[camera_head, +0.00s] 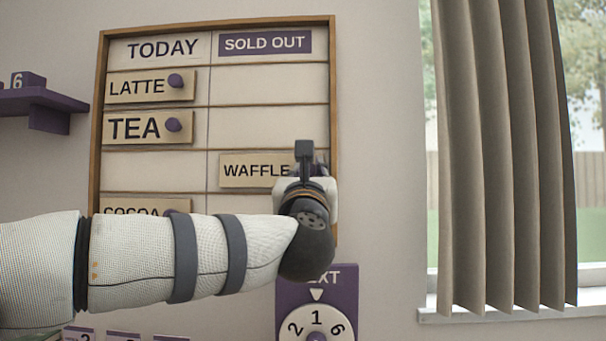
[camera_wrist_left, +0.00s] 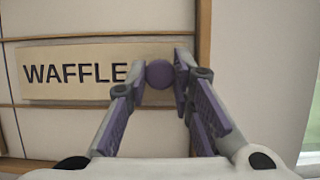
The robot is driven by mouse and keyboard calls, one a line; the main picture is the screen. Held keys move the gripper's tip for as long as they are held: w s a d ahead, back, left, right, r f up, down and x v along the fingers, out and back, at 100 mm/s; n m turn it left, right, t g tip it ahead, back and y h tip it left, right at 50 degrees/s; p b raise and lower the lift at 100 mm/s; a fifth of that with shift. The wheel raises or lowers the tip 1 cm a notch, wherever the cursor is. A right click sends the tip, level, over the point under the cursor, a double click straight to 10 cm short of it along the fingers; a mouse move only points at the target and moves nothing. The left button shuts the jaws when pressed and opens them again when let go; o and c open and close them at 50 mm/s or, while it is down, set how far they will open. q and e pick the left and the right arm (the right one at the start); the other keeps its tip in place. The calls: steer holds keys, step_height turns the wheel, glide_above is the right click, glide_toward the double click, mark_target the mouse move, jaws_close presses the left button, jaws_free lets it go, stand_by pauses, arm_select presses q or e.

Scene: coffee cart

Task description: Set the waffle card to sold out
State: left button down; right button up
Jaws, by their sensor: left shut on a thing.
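The waffle card (camera_head: 252,170) is in the SOLD OUT column of the wall board (camera_head: 268,121), in the row below the TEA card's row. In the left wrist view the waffle card (camera_wrist_left: 62,72) lies roughly level along its row, its purple knob (camera_wrist_left: 159,74) at its right end. My left gripper (camera_wrist_left: 160,80) is shut on that knob, one finger on each side. In the head view my left gripper (camera_head: 304,160) covers the card's right end. My right gripper is in neither view.
The LATTE card (camera_head: 130,87), TEA card (camera_head: 130,128) and partly hidden COCOA card (camera_head: 128,209) are in the TODAY column. A purple dial sign (camera_head: 345,283) is below the board. A purple shelf (camera_head: 40,103) is left; a curtain (camera_head: 500,150) hangs right.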

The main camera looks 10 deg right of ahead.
arm_select(q)
steer(key=shift+s+d, duration=0.1)
steer(key=shift+d, duration=0.05)
steer(key=c, duration=1.6)
jaws_free()
steer(key=shift+o, duration=1)
steer(key=shift+d, duration=0.15)
